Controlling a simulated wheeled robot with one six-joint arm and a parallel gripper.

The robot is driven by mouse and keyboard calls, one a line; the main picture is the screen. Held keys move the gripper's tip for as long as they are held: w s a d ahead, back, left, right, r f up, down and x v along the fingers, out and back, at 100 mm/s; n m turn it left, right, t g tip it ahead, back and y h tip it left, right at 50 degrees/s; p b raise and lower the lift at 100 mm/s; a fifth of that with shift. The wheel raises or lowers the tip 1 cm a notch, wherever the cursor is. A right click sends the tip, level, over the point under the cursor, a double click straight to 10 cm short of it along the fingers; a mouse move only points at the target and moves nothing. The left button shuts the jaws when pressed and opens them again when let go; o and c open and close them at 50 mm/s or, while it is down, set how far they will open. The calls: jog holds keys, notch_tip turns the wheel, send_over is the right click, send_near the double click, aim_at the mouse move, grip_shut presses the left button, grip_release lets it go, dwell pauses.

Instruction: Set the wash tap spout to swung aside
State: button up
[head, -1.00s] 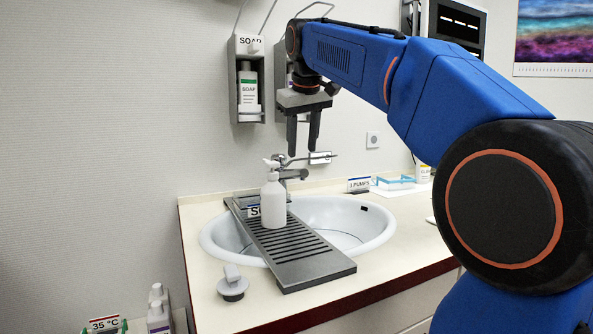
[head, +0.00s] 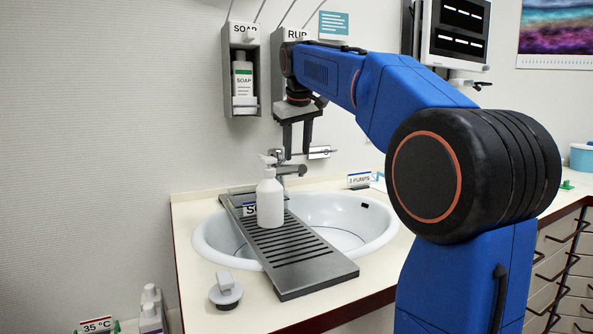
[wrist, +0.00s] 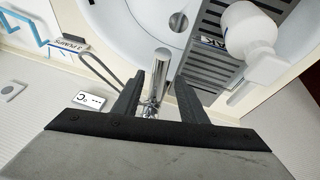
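The chrome wash tap (head: 290,170) stands at the back of the white basin, partly hidden by the soap bottle and my gripper. In the wrist view its spout (wrist: 162,72) points from the wall toward the basin. My gripper (head: 297,155) hangs fingers-down over the tap. In the wrist view my gripper (wrist: 159,76) is open, with the spout showing between its two fingers. I cannot tell whether a finger touches it. A long lever (wrist: 98,68) lies left of the spout in the wrist view.
A grey slatted board (head: 300,262) lies across the basin (head: 375,222), bearing a white pump bottle (head: 270,204). A stopper (head: 225,292) sits on the front counter. Soap (head: 243,80) and rub dispensers hang on the wall close to my arm. A sign (head: 358,180) stands right.

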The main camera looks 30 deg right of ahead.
aim_at(296, 169)
jog(key=x, duration=0.8)
grip_shut()
